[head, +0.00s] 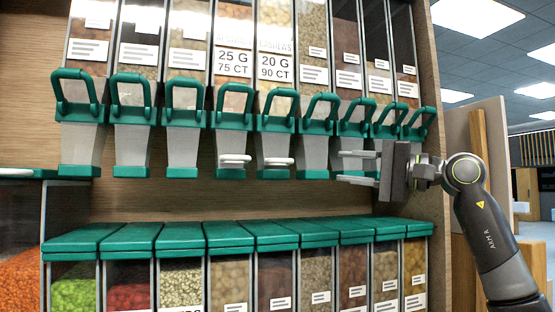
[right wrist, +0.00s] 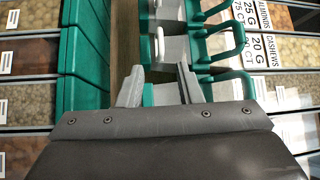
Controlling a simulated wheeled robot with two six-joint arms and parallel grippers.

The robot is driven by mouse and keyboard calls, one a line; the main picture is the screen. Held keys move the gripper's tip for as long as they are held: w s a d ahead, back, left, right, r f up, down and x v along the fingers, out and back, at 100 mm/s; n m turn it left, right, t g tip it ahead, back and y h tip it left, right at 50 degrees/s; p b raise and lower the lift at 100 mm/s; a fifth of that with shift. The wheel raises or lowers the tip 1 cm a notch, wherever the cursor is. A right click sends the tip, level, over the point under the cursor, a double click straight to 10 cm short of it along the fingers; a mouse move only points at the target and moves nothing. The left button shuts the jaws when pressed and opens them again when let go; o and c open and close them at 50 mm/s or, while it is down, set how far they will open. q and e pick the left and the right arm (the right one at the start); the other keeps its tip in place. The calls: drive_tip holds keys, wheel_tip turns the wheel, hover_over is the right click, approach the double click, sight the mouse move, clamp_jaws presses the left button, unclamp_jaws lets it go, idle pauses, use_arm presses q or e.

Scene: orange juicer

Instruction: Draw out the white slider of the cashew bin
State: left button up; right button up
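The cashew bin (head: 276,100) is a clear dispenser marked 20 G 90 CT, with a green handle. Its white slider (head: 278,163) sticks out at the green-edged spout. In the right wrist view the cashew label (right wrist: 265,50) is at the right, and the white slider (right wrist: 159,45) shows beyond the gap between my fingertips. My right gripper (head: 358,167) is open and empty, to the right of the cashew spout and apart from the slider. Its two fingers also show in the right wrist view (right wrist: 160,85). My left gripper is in neither view.
The neighbouring almond bin has a similar white slider (head: 235,160). More green-handled dispensers (head: 320,115) line the row on both sides. Below stand lidded bins with green lids (head: 180,235). Open space lies between the spouts and the lids.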

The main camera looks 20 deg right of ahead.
sight(282, 160)
drive_tip(key=p+x, duration=0.6)
drive_tip(key=x, duration=0.9)
drive_tip(key=shift+r, duration=0.15)
drive_tip(key=shift+w+a+p, duration=0.35)
drive_tip(key=shift+a, duration=0.1)
clamp_jaws()
